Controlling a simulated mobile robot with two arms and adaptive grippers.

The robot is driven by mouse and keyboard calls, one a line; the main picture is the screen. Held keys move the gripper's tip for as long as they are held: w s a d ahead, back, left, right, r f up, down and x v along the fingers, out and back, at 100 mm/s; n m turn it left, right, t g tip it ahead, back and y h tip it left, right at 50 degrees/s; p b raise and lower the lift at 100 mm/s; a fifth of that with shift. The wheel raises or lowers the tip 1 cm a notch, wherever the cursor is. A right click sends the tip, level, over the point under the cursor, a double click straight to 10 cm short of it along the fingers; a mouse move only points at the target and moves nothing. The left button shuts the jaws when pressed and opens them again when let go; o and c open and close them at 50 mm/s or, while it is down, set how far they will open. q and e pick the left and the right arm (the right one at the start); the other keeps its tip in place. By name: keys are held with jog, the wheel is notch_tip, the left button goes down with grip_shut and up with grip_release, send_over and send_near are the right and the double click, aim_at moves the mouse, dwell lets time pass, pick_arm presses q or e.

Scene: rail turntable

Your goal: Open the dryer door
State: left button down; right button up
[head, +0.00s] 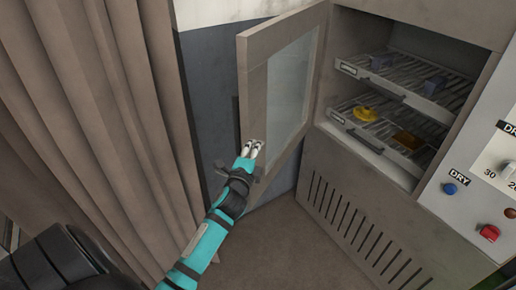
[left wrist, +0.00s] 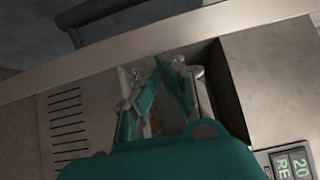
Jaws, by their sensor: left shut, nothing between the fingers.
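The dryer door (head: 258,100), a metal frame around a glass pane, stands swung open to the left of the dryer cabinet (head: 345,190). In the left wrist view the door (left wrist: 130,55) crosses as a long pale strip, with a dark bar-like handle (left wrist: 75,36) on its far side. My left gripper (head: 254,146) is shut and empty. In the head view it overlaps the door's lower free corner; whether it touches is unclear. Its fingers also show in the left wrist view (left wrist: 160,80). My right gripper is in neither view.
Inside the dryer are an upper rack (head: 420,90) and a lower rack (head: 365,140) with small items, including a yellow piece (head: 365,114). A control panel (head: 470,205) with buttons stands at right. A brown curtain (head: 100,120) hangs at left.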

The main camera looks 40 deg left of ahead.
pick_arm(q)
jog(key=a, duration=1.6)
jog(key=shift+a, duration=0.4)
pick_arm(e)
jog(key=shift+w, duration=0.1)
pick_arm(q)
jog(key=shift+d, duration=0.1)
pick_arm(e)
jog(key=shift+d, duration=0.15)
